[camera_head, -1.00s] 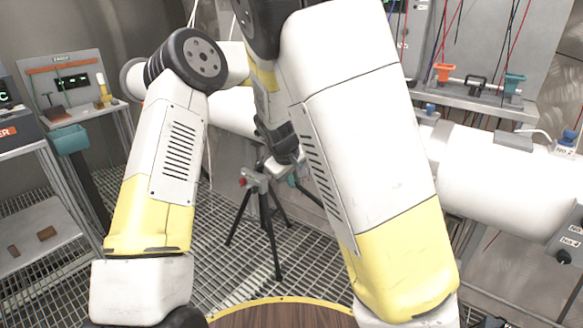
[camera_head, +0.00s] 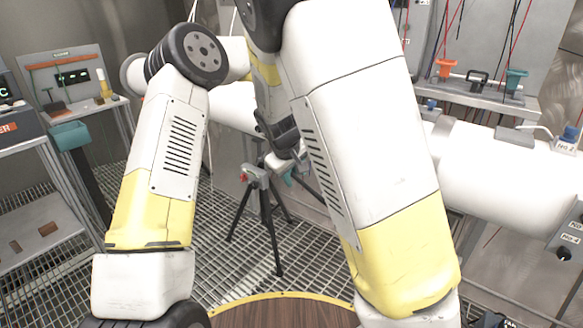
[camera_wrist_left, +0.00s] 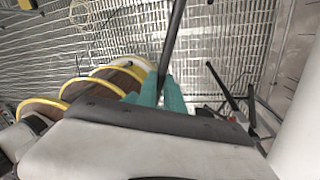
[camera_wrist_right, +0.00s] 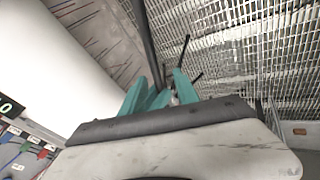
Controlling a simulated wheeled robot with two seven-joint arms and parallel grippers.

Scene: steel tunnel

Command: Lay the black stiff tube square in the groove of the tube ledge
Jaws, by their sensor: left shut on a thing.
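The black stiff tube (camera_wrist_left: 172,40) shows in the left wrist view as a dark rod running up and away from between the teal fingers of my left gripper (camera_wrist_left: 161,88), which is shut on it. In the right wrist view a dark rod (camera_wrist_right: 147,42), apparently the same tube, runs down behind the fingers of my right gripper (camera_wrist_right: 160,76). Those fingertips stand apart; I see no clear grip on the rod. In the head view my arms hide most of the work area, and only a small teal finger part shows. I cannot make out the tube ledge or its groove.
A black tripod (camera_head: 265,215) with a grey head stands on the grating floor behind my arms. A large white pipe (camera_head: 500,178) lies at right, below a shelf with orange and teal holders (camera_head: 516,79).

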